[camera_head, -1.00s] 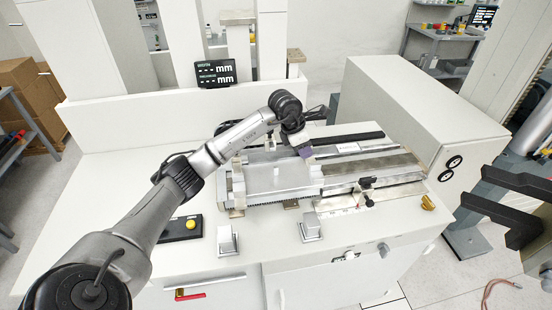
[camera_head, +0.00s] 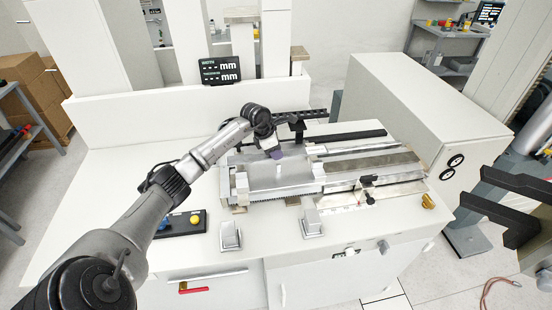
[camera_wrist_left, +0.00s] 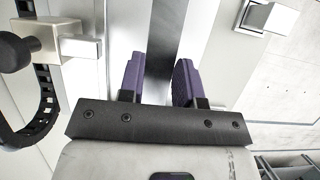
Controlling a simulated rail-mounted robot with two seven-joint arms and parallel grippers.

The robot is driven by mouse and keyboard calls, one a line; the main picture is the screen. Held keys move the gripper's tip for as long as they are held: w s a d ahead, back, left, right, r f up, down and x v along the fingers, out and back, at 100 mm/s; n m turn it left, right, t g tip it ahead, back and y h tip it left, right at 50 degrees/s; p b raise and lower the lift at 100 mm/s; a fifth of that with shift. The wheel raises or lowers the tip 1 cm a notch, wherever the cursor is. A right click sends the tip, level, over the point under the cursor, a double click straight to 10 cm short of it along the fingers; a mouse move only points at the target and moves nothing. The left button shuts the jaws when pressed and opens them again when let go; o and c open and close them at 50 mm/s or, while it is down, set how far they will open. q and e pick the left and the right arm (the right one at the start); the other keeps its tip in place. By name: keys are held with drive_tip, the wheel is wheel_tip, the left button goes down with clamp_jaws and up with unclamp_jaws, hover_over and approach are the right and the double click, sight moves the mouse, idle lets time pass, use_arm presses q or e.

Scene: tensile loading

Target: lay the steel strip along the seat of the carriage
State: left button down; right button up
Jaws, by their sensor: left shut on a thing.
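My left gripper (camera_head: 276,154) is over the back of the silver carriage (camera_head: 260,178) on the white bench. In the left wrist view its purple fingers (camera_wrist_left: 160,80) stand on either side of a dark grey strip (camera_wrist_left: 160,45), which runs up out of the picture between them. I take this to be the steel strip, held in the jaws. In the head view the strip cannot be made out clearly, and I cannot tell whether it touches the carriage. My right gripper is not seen.
Silver rails (camera_head: 375,160) run right from the carriage. Two small metal blocks (camera_head: 312,222) stand along the front of the bench. A black box with a yellow button (camera_head: 195,219) lies at left.

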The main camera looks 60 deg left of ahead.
use_arm(q)
wheel_tip(320, 180, down, 3)
drive_tip(key=shift+f+p, duration=0.2)
drive_tip(key=shift+p, duration=0.2)
drive_tip(key=shift+f, duration=0.15)
drive_tip(key=shift+f, duration=0.2)
drive_tip(key=c, duration=0.8)
unclamp_jaws()
